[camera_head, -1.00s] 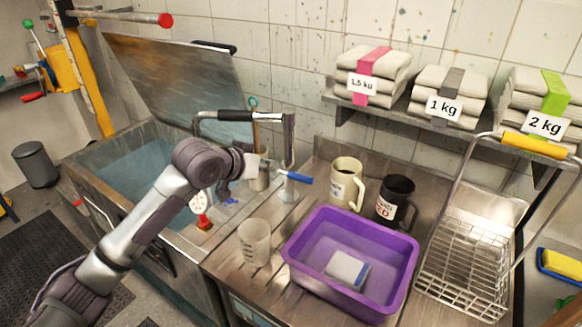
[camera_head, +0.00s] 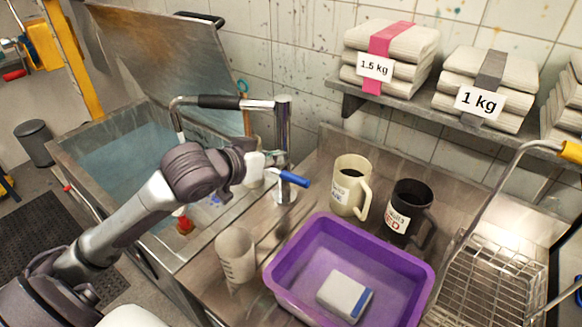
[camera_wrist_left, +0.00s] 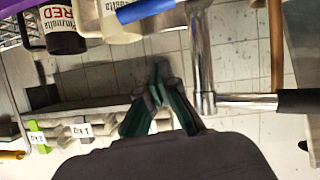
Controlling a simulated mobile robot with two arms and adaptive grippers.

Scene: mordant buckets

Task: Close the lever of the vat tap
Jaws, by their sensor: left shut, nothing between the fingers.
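The vat tap (camera_head: 283,150) is a chrome post on the counter beside the vat, with a black-sleeved spout reaching left over the vat. Its blue lever (camera_head: 294,179) sticks out to the right, low on the post. In the left wrist view the lever (camera_wrist_left: 145,11) is at the top, beside the chrome post (camera_wrist_left: 200,50). My left gripper (camera_head: 262,166) is at the post's left side, close to the lever; I cannot tell whether it touches the tap. In the wrist view its fingers (camera_wrist_left: 158,88) are together and empty. My right gripper is not in view.
The open vat (camera_head: 75,150) holds bluish liquid. A clear beaker (camera_head: 236,256), a purple tub (camera_head: 335,250) with a white-blue block (camera_head: 343,296), a cream mug (camera_head: 347,190) and a black mug (camera_head: 405,213) crowd the counter. A wire rack (camera_head: 490,285) stands at right.

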